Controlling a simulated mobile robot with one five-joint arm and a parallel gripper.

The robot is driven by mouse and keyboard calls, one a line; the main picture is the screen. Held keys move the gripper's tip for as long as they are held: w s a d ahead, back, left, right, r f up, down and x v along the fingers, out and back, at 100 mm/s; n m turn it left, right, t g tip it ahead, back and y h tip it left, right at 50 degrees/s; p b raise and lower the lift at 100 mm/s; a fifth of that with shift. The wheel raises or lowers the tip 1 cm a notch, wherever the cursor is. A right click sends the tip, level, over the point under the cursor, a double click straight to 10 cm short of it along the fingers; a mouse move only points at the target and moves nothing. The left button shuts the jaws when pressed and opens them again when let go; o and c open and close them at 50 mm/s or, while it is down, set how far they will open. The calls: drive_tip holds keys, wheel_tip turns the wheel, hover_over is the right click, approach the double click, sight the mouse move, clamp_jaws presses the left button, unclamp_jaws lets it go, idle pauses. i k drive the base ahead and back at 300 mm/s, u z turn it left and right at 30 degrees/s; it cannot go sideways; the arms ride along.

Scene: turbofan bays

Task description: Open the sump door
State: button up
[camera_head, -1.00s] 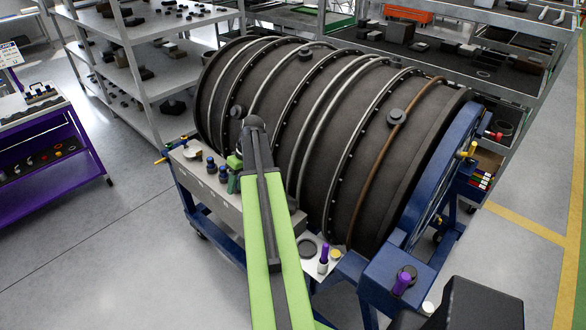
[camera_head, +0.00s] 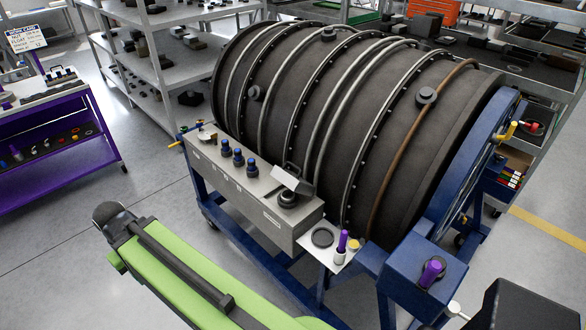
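No part is plainly marked as the sump door. A grey box (camera_head: 257,212) runs along the front of the dark ribbed engine casing (camera_head: 330,110). At its right end a small pale flap (camera_head: 293,179) with a dark handle sits tilted over a dark round neck (camera_head: 288,199); it may be the sump door, and I cannot tell how it is hinged. My green arm crosses the lower left, with its dark rounded joint left of the box and apart from it. My gripper's fingers do not show.
Several blue-topped fittings (camera_head: 238,158) stand on the box. A small white shelf (camera_head: 328,246) holds a dark ring and a purple-handled tool (camera_head: 342,241). Blue stand frame (camera_head: 425,275) surrounds the casing. A purple cart (camera_head: 60,150) stands left, with open floor between.

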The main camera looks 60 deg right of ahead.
sight(293, 181)
drive_tip(key=z, duration=1.6)
drive_tip(key=k, duration=1.15)
drive_tip(key=u, duration=0.75)
drive_tip(key=i, duration=1)
